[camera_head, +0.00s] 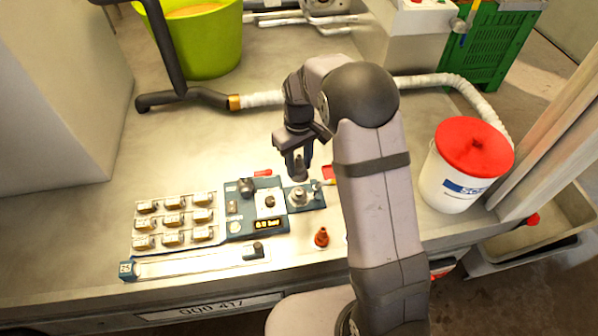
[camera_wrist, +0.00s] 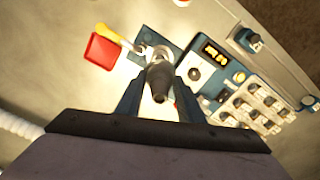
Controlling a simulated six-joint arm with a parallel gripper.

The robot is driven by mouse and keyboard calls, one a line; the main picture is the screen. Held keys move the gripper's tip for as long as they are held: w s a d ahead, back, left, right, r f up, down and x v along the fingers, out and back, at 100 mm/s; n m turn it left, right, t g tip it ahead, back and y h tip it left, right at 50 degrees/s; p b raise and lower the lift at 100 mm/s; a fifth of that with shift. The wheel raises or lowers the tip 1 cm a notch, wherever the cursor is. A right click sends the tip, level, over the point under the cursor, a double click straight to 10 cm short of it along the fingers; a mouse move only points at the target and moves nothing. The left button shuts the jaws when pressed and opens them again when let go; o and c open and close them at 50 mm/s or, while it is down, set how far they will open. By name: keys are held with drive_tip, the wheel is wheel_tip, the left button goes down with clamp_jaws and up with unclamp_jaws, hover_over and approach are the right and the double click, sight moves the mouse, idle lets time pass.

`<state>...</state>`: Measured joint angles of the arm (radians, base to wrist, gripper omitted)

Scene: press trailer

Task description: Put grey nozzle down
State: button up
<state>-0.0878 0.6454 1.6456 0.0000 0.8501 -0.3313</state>
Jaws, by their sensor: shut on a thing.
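The grey nozzle (camera_head: 299,173) is held upright between the fingers of my gripper (camera_head: 296,160). In the wrist view the nozzle (camera_wrist: 160,82) points away from the camera, between the two dark fingers of my gripper (camera_wrist: 159,103). Just below it in the head view is a round metal fitting (camera_head: 298,196) on the right part of the blue press panel (camera_head: 311,203). The nozzle's tip lies close over this fitting; I cannot tell whether they touch. An orange-red nozzle (camera_head: 321,237) stands on the table in front of the panel.
A rack (camera_head: 135,222) with several small labelled blocks lies left of the panel. A long pale rail (camera_head: 190,265) lies at the front. A white bucket with a red lid (camera_head: 474,147) stands right. A red piece (camera_wrist: 103,50) is beside the fitting.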

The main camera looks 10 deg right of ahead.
drive_tip(key=shift+r, duration=0.15)
drive_tip(key=w+d+f+n+b, duration=0.1)
drive_tip(key=w+d+f+b, duration=0.1)
drive_tip(key=w+d+b, duration=0.2)
drive_tip(key=shift+d+n, duration=0.4)
drive_tip(key=shift+d, duration=0.6)
drive_tip(key=d+b, duration=0.1)
drive_tip(key=d, duration=0.1)
drive_tip(key=w+d+n+b, duration=0.1)
drive_tip(key=d, duration=0.1)
drive_tip(key=w+d+n+b, duration=0.1)
drive_tip(key=d, duration=0.1)
drive_tip(key=shift+w+d+f, duration=0.25)
drive_tip(key=shift+d+f, duration=0.15)
drive_tip(key=shift+c, duration=0.2)
drive_tip(key=shift+w+d+f+p, duration=0.15)
drive_tip(key=shift+f+p, duration=0.1)
drive_tip(key=shift+f, duration=1.4)
drive_tip(key=shift+s+d+f+p, duration=0.15)
drive_tip(key=shift+f+p, duration=0.1)
drive_tip(key=shift+f, duration=1.35)
drive_tip(key=shift+w+d+f+p, duration=0.15)
drive_tip(key=shift+f+p, duration=0.1)
drive_tip(key=shift+f, duration=1.4)
drive_tip(key=shift+f, duration=0.1)
drive_tip(key=o, duration=1.2)
drive_tip(key=shift+o, duration=0.2)
